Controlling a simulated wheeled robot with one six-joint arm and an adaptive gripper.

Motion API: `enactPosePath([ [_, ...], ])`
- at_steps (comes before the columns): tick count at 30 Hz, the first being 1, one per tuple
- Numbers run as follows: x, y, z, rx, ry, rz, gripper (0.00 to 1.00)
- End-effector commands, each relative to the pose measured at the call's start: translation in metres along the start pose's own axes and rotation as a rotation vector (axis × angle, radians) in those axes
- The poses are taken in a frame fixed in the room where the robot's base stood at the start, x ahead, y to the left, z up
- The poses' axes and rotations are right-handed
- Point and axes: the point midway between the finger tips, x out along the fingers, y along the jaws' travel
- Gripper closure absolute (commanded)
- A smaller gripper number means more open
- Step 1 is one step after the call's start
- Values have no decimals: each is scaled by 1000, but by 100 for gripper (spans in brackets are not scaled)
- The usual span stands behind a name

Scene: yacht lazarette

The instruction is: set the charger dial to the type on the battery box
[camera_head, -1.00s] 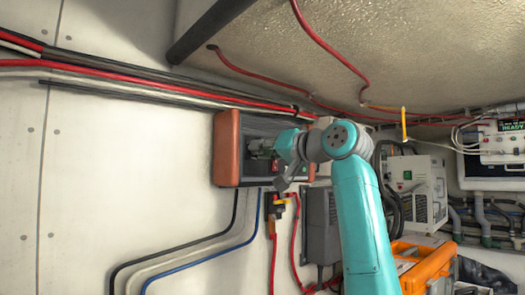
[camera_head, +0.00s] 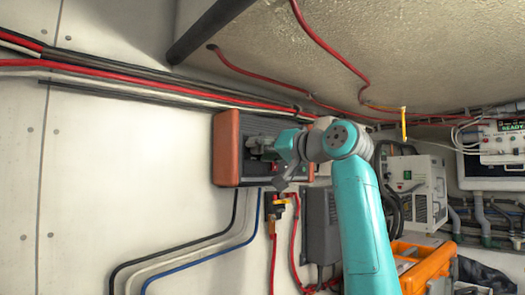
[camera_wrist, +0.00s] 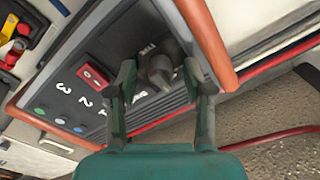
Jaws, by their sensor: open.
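The charger (camera_head: 228,148) is a dark wall unit with orange-red end caps, in the middle of the head view. My gripper (camera_head: 262,147) is at its front face. In the wrist view my gripper (camera_wrist: 160,74) is open, its two fingers on either side of the dark charger dial (camera_wrist: 160,70). I cannot tell whether the fingers touch it. The dial's pointing direction is not clear, and the lettering near it is partly hidden. A red switch (camera_wrist: 92,76) and the numbers 1, 2 and 3 are beside it. I cannot read any battery type label in these views.
An orange box (camera_head: 432,262) is at lower right, partly behind my arm. A grey wall box (camera_head: 320,225) and a yellow-and-red switch (camera_head: 276,205) sit below the charger. Red cables (camera_head: 150,78) run above it. A white unit (camera_head: 418,190) stands further right.

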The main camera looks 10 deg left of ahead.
Motion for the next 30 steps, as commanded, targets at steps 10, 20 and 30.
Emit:
enactPosePath([
  [10,-46,2,-1,-2,3,2,49],
  [20,-104,1,0,-1,2,1,49],
  [30,-120,0,0,0,0,0,49],
])
